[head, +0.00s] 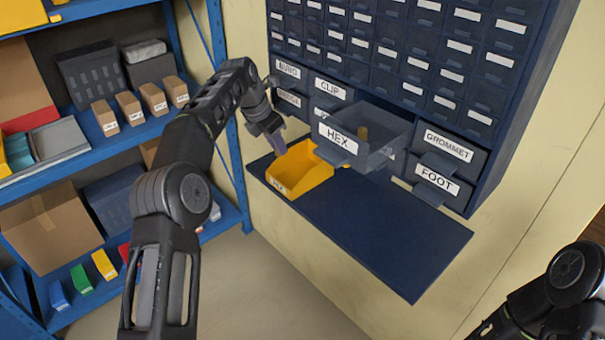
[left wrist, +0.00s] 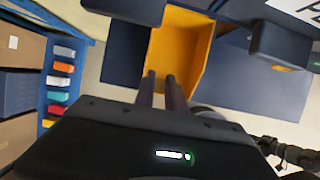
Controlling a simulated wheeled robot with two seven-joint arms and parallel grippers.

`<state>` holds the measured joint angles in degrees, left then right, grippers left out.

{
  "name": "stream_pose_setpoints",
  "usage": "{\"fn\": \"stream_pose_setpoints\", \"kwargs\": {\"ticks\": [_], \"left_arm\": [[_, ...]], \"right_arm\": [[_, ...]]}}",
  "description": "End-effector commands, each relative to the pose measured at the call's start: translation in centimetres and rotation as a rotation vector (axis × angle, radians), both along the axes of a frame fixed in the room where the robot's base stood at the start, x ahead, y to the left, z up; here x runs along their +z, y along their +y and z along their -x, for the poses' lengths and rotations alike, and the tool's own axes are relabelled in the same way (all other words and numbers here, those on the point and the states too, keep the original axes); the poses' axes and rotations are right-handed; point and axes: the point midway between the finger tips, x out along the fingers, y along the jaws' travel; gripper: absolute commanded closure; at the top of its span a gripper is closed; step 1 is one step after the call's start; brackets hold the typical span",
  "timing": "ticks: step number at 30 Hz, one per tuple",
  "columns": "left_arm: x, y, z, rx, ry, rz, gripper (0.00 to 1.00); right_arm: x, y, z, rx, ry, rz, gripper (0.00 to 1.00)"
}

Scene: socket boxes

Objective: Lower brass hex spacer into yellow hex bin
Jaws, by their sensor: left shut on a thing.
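The yellow hex bin (head: 306,171) sits on the navy shelf under the drawer cabinet, its open top facing up. It also shows in the left wrist view (left wrist: 183,50), just beyond my fingertips, with its inside looking empty. My left gripper (head: 277,146) points down at the bin's back left side; its fingers (left wrist: 160,78) reach over the bin's near edge in the wrist view. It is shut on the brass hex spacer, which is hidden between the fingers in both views. My right gripper is out of view; only part of my right arm shows at lower right.
The HEX drawer (head: 379,150) is pulled out just right of the bin, with a small yellowish thing (head: 362,133) inside. The navy shelf (head: 380,238) is bare to the right of the bin. A blue rack (head: 228,212) with boxes stands at left.

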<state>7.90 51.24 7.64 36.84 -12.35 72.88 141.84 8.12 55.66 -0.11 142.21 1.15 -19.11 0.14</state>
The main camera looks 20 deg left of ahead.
Motion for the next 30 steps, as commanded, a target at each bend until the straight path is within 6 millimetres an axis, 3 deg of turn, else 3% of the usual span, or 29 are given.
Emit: {"fn": "stream_pose_setpoints", "kwargs": {"ticks": [21, 30], "left_arm": [[-4.0, 0.0, 0.0, 0.000, -0.001, 0.001, 1.00], [-4.6, 0.0, 0.0, 0.000, 0.000, 0.001, 1.00]], "right_arm": [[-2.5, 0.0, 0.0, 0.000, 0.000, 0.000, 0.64], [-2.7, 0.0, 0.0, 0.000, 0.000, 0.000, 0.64]]}}
